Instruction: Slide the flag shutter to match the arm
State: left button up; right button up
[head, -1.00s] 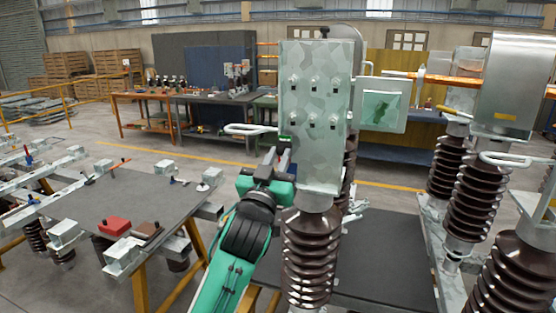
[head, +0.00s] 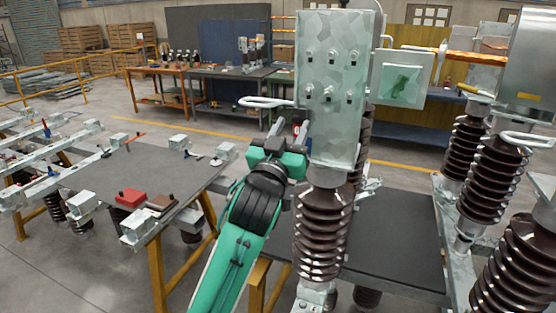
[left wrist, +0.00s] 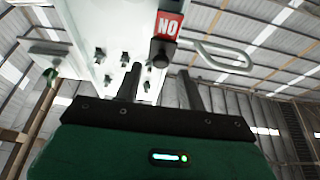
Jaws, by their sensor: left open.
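The grey metal box (head: 335,85) stands on a brown ribbed insulator. In the left wrist view, a red flag marked NO (left wrist: 168,25) shows at the box's edge, with a dark round knob (left wrist: 161,52) just below it. In the head view only a small red patch (head: 296,129) shows there, mostly hidden by my fingers. My left gripper (head: 292,130) is at the box's lower left edge. It also shows in the left wrist view (left wrist: 159,72), its fingers apart on either side of the knob's line; contact cannot be told. An orange bar (head: 465,56) runs right behind the box.
A pale loop handle (head: 266,102) sticks out left of the box, just above my left gripper. More ribbed insulators (head: 487,180) stand at the right. A table with loose parts (head: 140,170) is at the left, with open floor behind it.

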pick_arm(q)
jog(key=b+v, duration=0.4)
jog(key=v, duration=0.8)
jog(key=shift+b, duration=0.3)
